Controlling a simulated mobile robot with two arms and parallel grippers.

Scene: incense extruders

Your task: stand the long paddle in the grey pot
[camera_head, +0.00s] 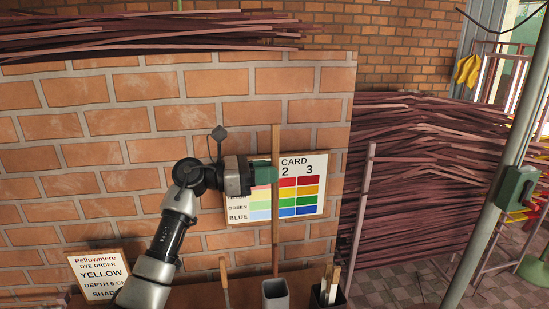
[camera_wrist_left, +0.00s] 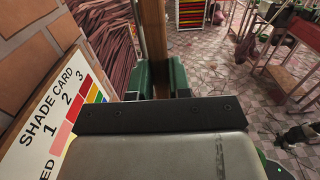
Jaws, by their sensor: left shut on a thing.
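The long paddle (camera_head: 275,225) is a thin brown wooden stick, held upright in front of the brick wall. My left gripper (camera_head: 264,173) is shut on its upper part, and in the left wrist view the wood (camera_wrist_left: 153,40) passes between the green fingers (camera_wrist_left: 160,78). The grey pot (camera_head: 275,294) is a square, open-topped container below the paddle. The paddle's lower end meets the pot's back rim in the picture; I cannot tell whether it is inside, above or behind. My right gripper is not in view.
A black pot (camera_head: 328,299) with several sticks stands right of the grey pot. Another wooden handle (camera_head: 224,283) rises to its left. A shade card (camera_head: 314,165) hangs behind the paddle; a dye order sign (camera_head: 97,272) is at lower left. Bundled dark sticks (camera_head: 420,190) fill the right.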

